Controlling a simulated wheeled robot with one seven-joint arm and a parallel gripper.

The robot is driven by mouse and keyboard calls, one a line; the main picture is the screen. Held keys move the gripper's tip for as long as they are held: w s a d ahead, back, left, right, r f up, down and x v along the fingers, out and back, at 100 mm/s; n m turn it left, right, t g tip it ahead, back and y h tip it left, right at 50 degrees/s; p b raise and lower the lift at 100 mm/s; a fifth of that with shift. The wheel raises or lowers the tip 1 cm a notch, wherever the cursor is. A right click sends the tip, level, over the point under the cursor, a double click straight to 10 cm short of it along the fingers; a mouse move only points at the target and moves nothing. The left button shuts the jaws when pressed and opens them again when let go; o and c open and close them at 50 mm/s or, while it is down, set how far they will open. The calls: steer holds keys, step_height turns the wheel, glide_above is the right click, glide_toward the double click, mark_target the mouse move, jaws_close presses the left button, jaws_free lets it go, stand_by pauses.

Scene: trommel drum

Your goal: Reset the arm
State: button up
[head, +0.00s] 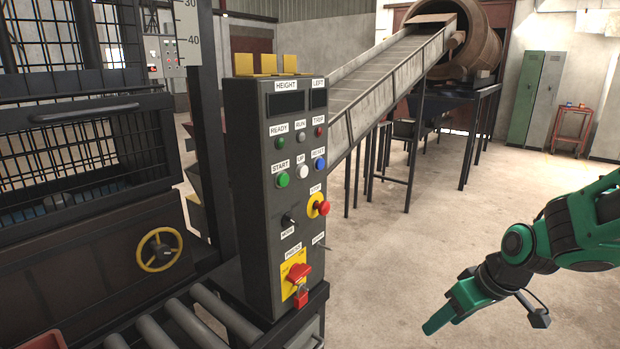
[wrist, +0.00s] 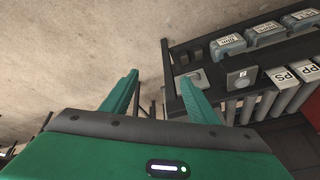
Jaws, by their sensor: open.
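My gripper (head: 452,314) is at the lower right of the head view, at the end of my green arm. It points down and to the left over open floor, clear of the control panel. In the wrist view its two green fingers (wrist: 163,95) stand apart with nothing between them. The floor shows behind the left finger, and the right finger overlaps the edge of a dark rack in the picture. I cannot tell how far the fingers are from the rack.
A dark control panel (head: 272,215) with buttons, a red stop knob and a red padlocked switch stands left of my arm. Rollers (head: 195,325) lie in front of it. The dark rack (wrist: 205,50) holds labelled grey bins (wrist: 265,35). Floor (head: 400,250) between panel and arm is clear.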

steer(key=s+d+r+m+g, duration=0.1)
steer(key=s+d+r+m, duration=0.1)
steer(key=s, duration=0.5)
steer(key=s+d+r+m+g+h, duration=0.1)
steer(key=s+d+r+m, duration=0.2)
steer(key=s+d+m, duration=0.2)
steer(key=s+d+r+m+g+h, duration=0.1)
steer(key=s+d+r+m, duration=0.1)
steer(key=s, duration=0.6)
steer(key=d+m, duration=0.1)
steer(key=d, duration=0.1)
steer(key=shift+s+d+r+m+g, duration=0.15)
steer(key=shift+s+d+m+g, duration=0.15)
steer(key=shift+d+g, duration=0.1)
steer(key=shift+w+f+h, duration=0.25)
steer(key=shift+w+h, duration=0.05)
steer(key=shift+w, duration=0.35)
